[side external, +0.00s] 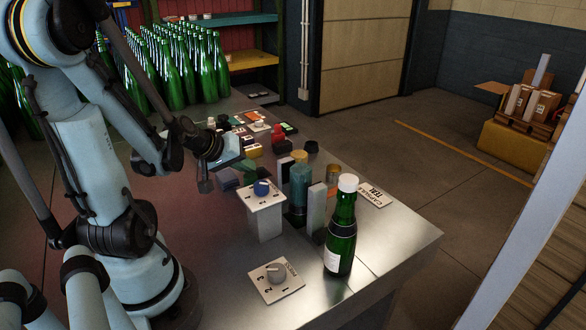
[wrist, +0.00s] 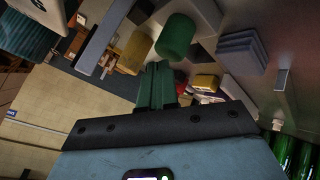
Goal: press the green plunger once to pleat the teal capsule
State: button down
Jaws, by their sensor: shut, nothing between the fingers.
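My gripper (side external: 243,164) is shut and empty, above the table on the near side of the row of blocks and cylinders. Its dark green fingers (wrist: 156,84) are together in the wrist view. The green plunger (wrist: 176,36), a plain green cylinder, shows just beyond the fingertips and a little to the right. A gap or contact between them cannot be told. A teal ribbed piece (wrist: 28,40) shows at the wrist view's upper left. Whether either is the teal capsule is unclear.
A green bottle (side external: 341,240) with a white top stands near the front edge. A blue knob (side external: 262,188) on a white stand and a grey dial (side external: 275,273) are closer to my arm. A sign (side external: 374,194) reads "CAPSULE TEAL". Several green bottles (side external: 180,70) fill the back.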

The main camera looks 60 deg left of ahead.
aim_at(246, 177)
jog(key=shift+r, duration=0.5)
jog(key=shift+r, duration=2.5)
